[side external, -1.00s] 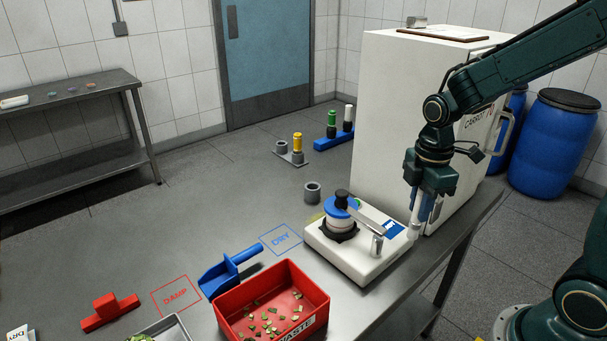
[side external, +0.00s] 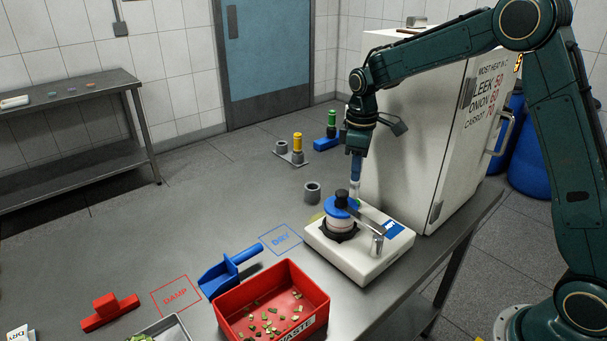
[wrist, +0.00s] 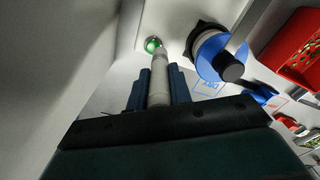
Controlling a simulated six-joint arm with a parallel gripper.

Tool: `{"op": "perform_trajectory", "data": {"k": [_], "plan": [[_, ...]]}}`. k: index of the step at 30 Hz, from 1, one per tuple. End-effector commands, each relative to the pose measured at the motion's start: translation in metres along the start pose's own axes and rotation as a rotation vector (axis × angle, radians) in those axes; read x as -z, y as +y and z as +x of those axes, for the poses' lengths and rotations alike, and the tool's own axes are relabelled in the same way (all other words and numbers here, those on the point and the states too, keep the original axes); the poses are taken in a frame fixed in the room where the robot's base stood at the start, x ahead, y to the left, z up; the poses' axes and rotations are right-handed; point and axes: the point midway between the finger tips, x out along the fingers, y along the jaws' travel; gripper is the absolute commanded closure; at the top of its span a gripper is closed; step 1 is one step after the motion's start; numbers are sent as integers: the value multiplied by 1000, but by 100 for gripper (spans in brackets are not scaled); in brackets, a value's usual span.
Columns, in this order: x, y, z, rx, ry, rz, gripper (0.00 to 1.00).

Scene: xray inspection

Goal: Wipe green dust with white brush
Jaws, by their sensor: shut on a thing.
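My gripper (side external: 357,160) is shut on a slim white tool, seemingly the white brush (side external: 355,187), held upright over the back of the white device (side external: 345,262). In the wrist view the brush (wrist: 159,78) stands between my dark blue fingers (wrist: 157,92). Its far end overlaps a small round green spot (wrist: 152,44) on a white surface. I cannot tell whether that spot is the green dust, or whether the brush touches it.
A blue-topped drum with a black knob (side external: 341,196) and lever stands on the device, close to the brush. A white cabinet (side external: 415,165) rises close on the right. A red waste bin (side external: 262,325) and blue scoop (side external: 222,275) lie in front.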

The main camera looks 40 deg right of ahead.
Motion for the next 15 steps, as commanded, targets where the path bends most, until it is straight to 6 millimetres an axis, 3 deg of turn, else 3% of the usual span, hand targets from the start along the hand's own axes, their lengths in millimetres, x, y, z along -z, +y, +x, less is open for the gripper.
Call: {"op": "perform_trajectory", "data": {"k": [6,15], "plan": [[34,19,6,0,0,132,100],[57,32,10,0,1,237,100]]}}
